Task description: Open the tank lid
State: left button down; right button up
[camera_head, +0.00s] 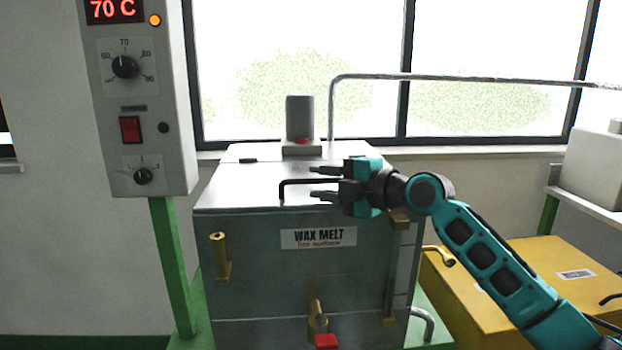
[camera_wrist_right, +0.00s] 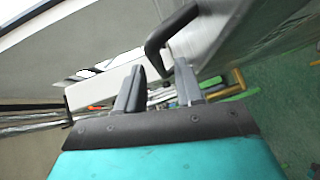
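The metal wax tank (camera_head: 250,255) stands in the middle of the head view, with a "WAX MELT hot surface" label on its front. Its lid (camera_head: 235,180) lies flat and closed on top. A black bar handle (camera_head: 298,182) stands at the lid's front edge, its right part hidden behind my right gripper. My right gripper (camera_head: 312,183) is open, one finger above the bar and one below it in the head view. In the right wrist view the handle (camera_wrist_right: 170,30) shows just beyond the parted fingertips (camera_wrist_right: 160,85); I see no grip on it. My left gripper is out of view.
A grey cylinder (camera_head: 299,118) stands at the back of the tank top. A control box (camera_head: 138,95) reading 70 C is at the left on a green post (camera_head: 172,265). A bent pipe (camera_head: 460,77) runs behind. A yellow box (camera_head: 535,262) is at the right. A red-handled tap (camera_head: 325,341) is at the tank's front.

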aim_at(315, 181)
jog(key=shift+x, duration=1.6)
jog(key=shift+c, duration=0.4)
grip_shut()
